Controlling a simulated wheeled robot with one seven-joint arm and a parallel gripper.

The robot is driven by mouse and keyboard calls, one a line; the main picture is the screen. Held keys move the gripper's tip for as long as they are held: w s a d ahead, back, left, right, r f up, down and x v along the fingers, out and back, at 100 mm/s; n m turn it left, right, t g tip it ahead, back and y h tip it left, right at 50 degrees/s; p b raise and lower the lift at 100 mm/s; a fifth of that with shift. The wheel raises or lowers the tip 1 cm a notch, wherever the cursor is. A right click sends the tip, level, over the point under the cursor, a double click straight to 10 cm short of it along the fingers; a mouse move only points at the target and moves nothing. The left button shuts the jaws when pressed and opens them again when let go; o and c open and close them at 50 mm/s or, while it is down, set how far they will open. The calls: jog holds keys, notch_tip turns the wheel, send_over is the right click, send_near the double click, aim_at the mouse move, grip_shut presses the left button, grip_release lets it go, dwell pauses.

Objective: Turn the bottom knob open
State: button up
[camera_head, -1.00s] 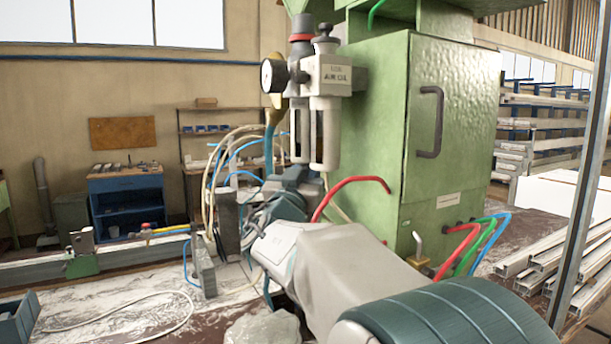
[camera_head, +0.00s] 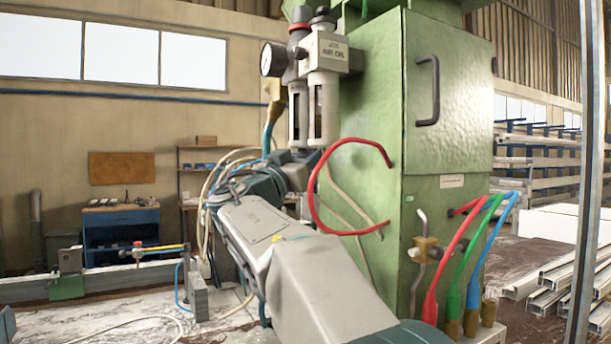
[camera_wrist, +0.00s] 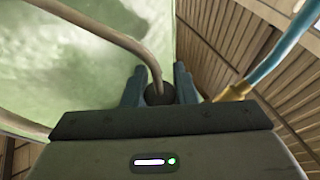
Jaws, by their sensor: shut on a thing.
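The air filter unit (camera_head: 318,60) has a round gauge (camera_head: 272,59) and two pale bowls (camera_head: 323,108) and stands beside the green cabinet. My gripper (camera_head: 300,157) is just under the bowls in the head view, where its fingertips are too small to make out. In the wrist view, my gripper (camera_wrist: 158,84) has its two fingers on either side of a dark round knob (camera_wrist: 160,94), shut on it. This appears to be the bottom knob. It is hidden in the head view, and its turn angle cannot be read.
A looped red hose (camera_head: 318,190) hangs close right of my arm. The green cabinet (camera_head: 370,120) stands to the right. A tan hose (camera_wrist: 110,32) crosses above the knob, and a blue hose with a brass fitting (camera_wrist: 232,92) is at right in the wrist view.

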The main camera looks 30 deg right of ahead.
jog(key=m+g+p, duration=0.2)
jog(key=m+g, duration=0.2)
jog(key=g, duration=0.3)
jog(key=s+m+g+y+p, duration=0.1)
jog(key=m+g, duration=0.3)
jog(key=g, duration=0.4)
jog(key=m+g+p, duration=0.3)
jog(key=m+g, duration=0.1)
jog(key=g, duration=0.4)
jog(key=shift+s+r, duration=0.1)
jog(key=shift+s, duration=0.25)
jog(key=shift+a+m+g+y, duration=0.1)
jog(key=shift+m+g+y, duration=0.3)
jog(key=shift+y, duration=0.1)
jog(key=o, duration=1)
